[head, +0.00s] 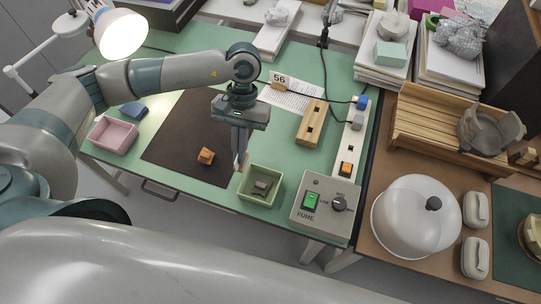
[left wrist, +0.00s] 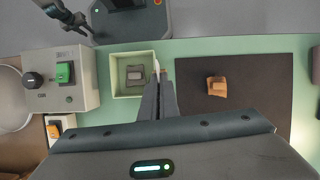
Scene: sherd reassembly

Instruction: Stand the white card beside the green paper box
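The green paper box (head: 275,199) is open-topped and sits near the front edge of the green table, with a small grey block inside. It also shows in the left wrist view (left wrist: 117,92). My left gripper (head: 240,160) points down just left of the box in the head view. Its fingers are close together on a thin white card (head: 246,160), seen nearly edge-on with a tan part at its foot. The card also shows at the fingertips in the left wrist view (left wrist: 156,68), right beside the box wall. The fingers hide much of it. My right gripper is out of view.
A dark mat (head: 185,135) bears an orange clip-like piece (head: 206,156). A grey FUME switch box (head: 325,212) stands right of the green box. A number 56 tag (head: 278,78), a wooden block (head: 311,123) and a power strip (head: 349,140) lie behind. A pink tray (head: 112,136) is at left.

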